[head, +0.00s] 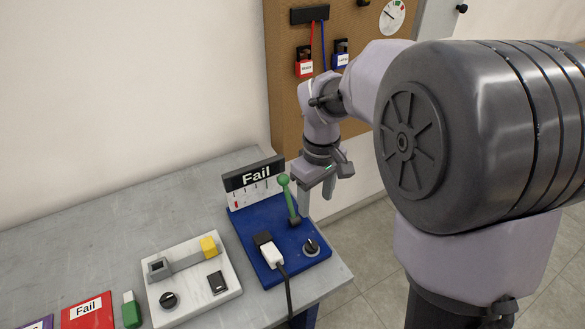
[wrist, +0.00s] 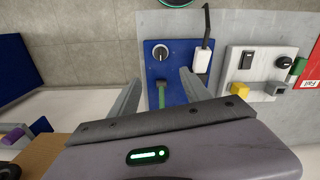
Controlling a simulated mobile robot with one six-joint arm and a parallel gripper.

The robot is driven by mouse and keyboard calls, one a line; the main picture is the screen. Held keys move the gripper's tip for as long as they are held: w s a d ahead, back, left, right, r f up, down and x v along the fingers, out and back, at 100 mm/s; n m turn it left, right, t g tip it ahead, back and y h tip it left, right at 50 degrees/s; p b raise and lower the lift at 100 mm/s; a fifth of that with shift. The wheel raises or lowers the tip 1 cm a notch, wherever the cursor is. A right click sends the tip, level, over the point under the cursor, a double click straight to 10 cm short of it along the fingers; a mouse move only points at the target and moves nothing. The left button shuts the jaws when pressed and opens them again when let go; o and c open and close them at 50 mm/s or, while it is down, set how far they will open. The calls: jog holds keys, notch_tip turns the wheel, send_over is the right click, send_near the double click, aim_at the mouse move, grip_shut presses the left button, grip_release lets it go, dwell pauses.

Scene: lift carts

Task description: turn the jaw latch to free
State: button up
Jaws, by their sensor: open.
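No part is labelled as the jaw latch, so I cannot tell for certain which one it is. A blue board (head: 252,240) on the table carries a green ball-topped lever (head: 289,198), a black rotary knob (head: 311,247) and a white plug (head: 271,256) with a black cable. A white board (head: 210,256) left of it carries a grey bar with a yellow block (head: 209,246), a black knob (head: 168,299) and a black switch (head: 217,283). My gripper (head: 316,192) is open and empty, just right of the lever. In the wrist view the lever (wrist: 162,93) shows between the fingers (wrist: 160,95).
A red card (head: 87,311) also reads "Fail". A green block (head: 131,310) lies beside it. A brown pegboard (head: 285,75) with padlocks stands behind my arm.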

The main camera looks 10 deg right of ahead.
aim_at(312, 244)
notch_tip(312, 244, down, 18)
jog(key=b, duration=0.6)
jog(key=shift+s+r, duration=0.15)
jog(key=shift+r, duration=0.1)
jog(key=shift+r, duration=0.1)
grip_shut()
